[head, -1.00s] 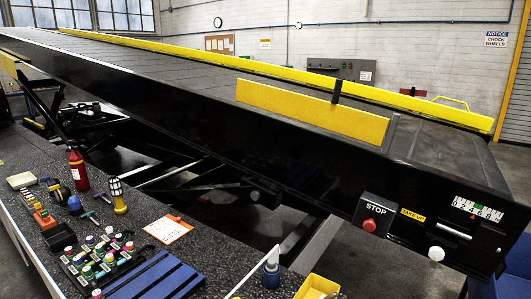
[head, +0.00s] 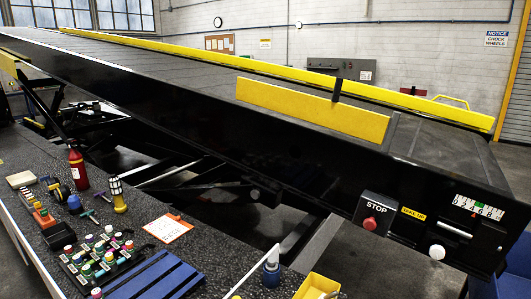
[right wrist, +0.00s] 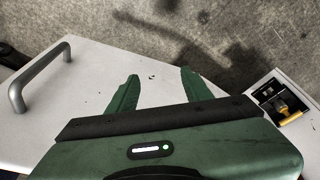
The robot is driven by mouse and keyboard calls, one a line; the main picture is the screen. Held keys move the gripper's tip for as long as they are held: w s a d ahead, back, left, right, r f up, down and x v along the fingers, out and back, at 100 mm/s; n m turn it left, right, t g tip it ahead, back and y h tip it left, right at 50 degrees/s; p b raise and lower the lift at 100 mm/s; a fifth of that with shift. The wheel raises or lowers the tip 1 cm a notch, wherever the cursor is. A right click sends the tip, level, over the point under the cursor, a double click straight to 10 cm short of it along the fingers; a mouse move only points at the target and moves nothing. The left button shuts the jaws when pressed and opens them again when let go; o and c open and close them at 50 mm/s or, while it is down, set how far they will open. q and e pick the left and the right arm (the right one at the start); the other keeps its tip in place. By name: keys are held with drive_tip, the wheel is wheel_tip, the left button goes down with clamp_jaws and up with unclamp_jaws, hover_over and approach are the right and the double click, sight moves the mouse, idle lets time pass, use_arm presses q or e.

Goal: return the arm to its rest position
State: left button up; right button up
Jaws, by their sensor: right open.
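My right gripper (right wrist: 160,85) shows in the right wrist view, with two green fingers spread apart and nothing between them. It is above a white panel (right wrist: 90,80) with a grey bar handle (right wrist: 38,75) at its left. Neither gripper shows in the head view, and my left gripper is in no view. The black belt loader (head: 240,135) slopes across the head view. At its near right end are a STOP box with a red button (head: 370,223), a white knob (head: 436,252) and a numbered scale (head: 479,206).
A dark speckled bench (head: 215,245) at lower left holds a red bottle (head: 78,170), a flashlight (head: 117,195), an orange-edged paper (head: 168,229), several coloured caps and a blue slatted piece (head: 150,280). A yellow bin (head: 316,286) is at the bottom. A yellow-handled part (right wrist: 290,114) sits right of my right gripper.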

drive_tip(key=s+d+f, duration=0.1)
drive_tip(key=s+f, duration=0.8)
drive_tip(key=f, duration=0.3)
drive_tip(key=s+d+f+g, duration=0.1)
drive_tip(key=s+d+f, duration=0.1)
drive_tip(key=s+f, duration=0.8)
wheel_tip(320, 180, down, 2)
drive_tip(key=shift+d+f+g+b, duration=0.15)
drive_tip(key=shift+g+b, duration=0.15)
drive_tip(key=shift+b, duration=0.15)
drive_tip(key=shift+s, duration=0.1)
